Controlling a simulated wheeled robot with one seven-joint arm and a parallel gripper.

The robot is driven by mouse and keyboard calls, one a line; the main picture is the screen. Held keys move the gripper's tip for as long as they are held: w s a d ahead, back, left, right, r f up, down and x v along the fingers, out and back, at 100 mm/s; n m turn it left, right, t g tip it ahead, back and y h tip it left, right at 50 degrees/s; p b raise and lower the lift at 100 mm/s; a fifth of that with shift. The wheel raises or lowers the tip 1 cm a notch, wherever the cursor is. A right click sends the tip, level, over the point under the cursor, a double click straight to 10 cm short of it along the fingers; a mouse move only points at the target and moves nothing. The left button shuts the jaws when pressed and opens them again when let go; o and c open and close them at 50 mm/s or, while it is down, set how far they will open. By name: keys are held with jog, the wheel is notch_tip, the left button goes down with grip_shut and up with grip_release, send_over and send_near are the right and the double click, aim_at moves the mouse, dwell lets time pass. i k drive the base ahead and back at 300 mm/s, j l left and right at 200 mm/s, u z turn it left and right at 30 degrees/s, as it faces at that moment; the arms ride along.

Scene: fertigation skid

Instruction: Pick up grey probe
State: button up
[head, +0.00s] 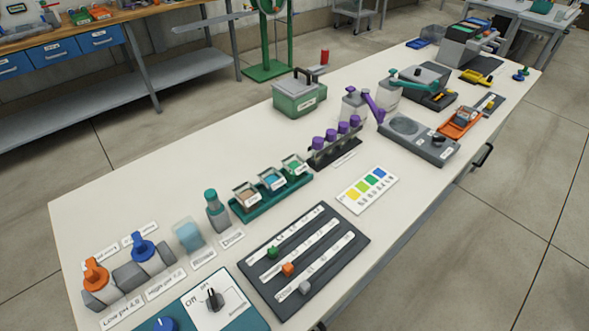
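I cannot pick out a grey probe with certainty. A small grey piece (305,287) sits at the near end of the lowest light strip on a dark board (338,257) at the front middle. A green piece (272,252) and an orange piece (288,269) sit on the strips above it. Grey blocky shapes (130,276) stand at the front left beside an orange-topped item (95,272) and a blue-topped item (142,247). My gripper is not in view.
The long white table (190,190) also bears a teal rack (262,205), a purple-capped tube rack (337,150), a colour card (367,190), a green box (299,98) and a grey scale-like device (418,135). A knob panel (212,300) is at the front. The left rear tabletop is clear.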

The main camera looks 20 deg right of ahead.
aim_at(215, 207)
jog(key=i, duration=0.7)
jog(key=u, duration=0.45)
jog(key=i+u, duration=0.1)
jog(key=u, duration=0.3)
jog(key=l+u, duration=0.1)
jog(key=u, duration=0.35)
jog(key=l+u, duration=0.1)
jog(key=u, duration=0.35)
